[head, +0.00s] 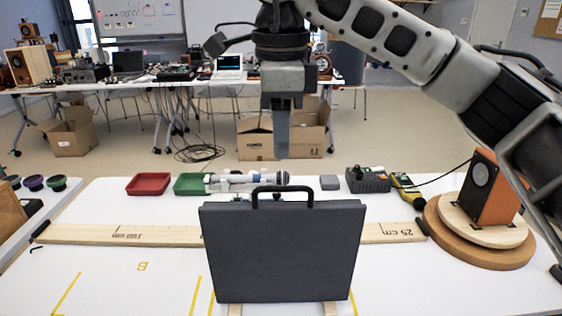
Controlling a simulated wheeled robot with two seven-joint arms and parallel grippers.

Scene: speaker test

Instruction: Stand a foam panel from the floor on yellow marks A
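A dark grey foam panel (281,250) with a black handle (282,188) stands upright on the white table, on light wooden feet. Yellow lines (353,303) show beside its lower left and right edges; any letter there is hidden behind it. Another set of yellow lines (66,294) with a yellow character (143,266) lies to the left. My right gripper (283,150) points down above the handle, apart from it and empty. Its fingers overlap in this view, so their opening cannot be judged. My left gripper is not in view.
A wooden ruler board (130,234) runs behind the panel. An orange speaker (492,188) stands on a round turntable (480,246) at right. A red tray (148,184), a green tray (190,184) and a white cylindrical device (240,181) lie farther back. The front-left tabletop is clear.

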